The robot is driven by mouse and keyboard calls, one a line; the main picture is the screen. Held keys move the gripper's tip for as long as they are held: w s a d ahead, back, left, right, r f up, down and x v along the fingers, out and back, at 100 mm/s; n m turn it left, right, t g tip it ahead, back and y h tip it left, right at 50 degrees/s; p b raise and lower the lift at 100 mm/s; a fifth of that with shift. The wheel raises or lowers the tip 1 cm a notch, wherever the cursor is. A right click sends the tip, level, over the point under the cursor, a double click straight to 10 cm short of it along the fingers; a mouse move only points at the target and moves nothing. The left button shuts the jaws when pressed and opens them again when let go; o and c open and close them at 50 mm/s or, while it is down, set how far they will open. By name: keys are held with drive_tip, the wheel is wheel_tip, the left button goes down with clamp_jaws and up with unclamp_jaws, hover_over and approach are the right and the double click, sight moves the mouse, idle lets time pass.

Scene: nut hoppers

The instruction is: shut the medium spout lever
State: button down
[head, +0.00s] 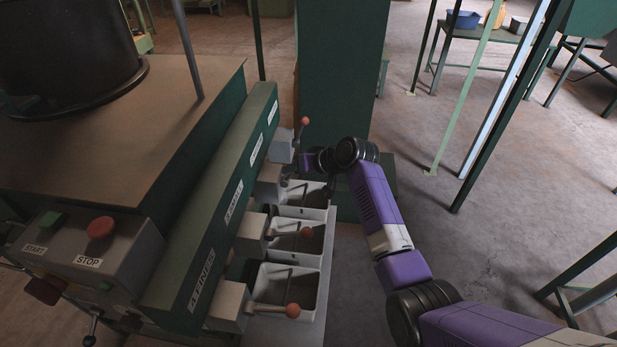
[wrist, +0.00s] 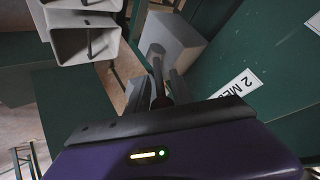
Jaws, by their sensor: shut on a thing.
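The medium spout (head: 271,183) is a pale grey block on the green sorter beam, second from the far end. In the wrist view the spout (wrist: 168,45) sits beside the label "2 ME…". Its lever (wrist: 157,70) is a thin dark rod running from the spout to between my fingers. My gripper (wrist: 161,92) is shut on the lever's dark red end. In the head view my gripper (head: 306,163) is at the medium spout, and the wrist hides most of this lever. I cannot tell how far the lever is turned.
Other spout levers with orange knobs show at fines (head: 293,310), small (head: 306,232) and the far spout (head: 305,121). White bins (head: 288,288) stand below the spouts. A green pillar (head: 342,75) is behind my wrist.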

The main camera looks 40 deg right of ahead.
drive_tip(key=shift+w+a+r+g+h+p, duration=0.3)
drive_tip(key=shift+w+r+g+h+p, duration=0.3)
drive_tip(key=shift+p, duration=0.3)
drive_tip(key=shift+a+f+n, duration=0.1)
drive_tip(key=shift+f+n, duration=0.05)
drive_tip(key=shift+n, duration=0.15)
drive_tip(key=c, duration=1.5)
unclamp_jaws()
drive_tip(key=shift+f, duration=0.1)
drive_tip(key=shift+s, duration=0.1)
drive_tip(key=shift+v, duration=3.85)
drive_tip(key=shift+w+r, duration=0.2)
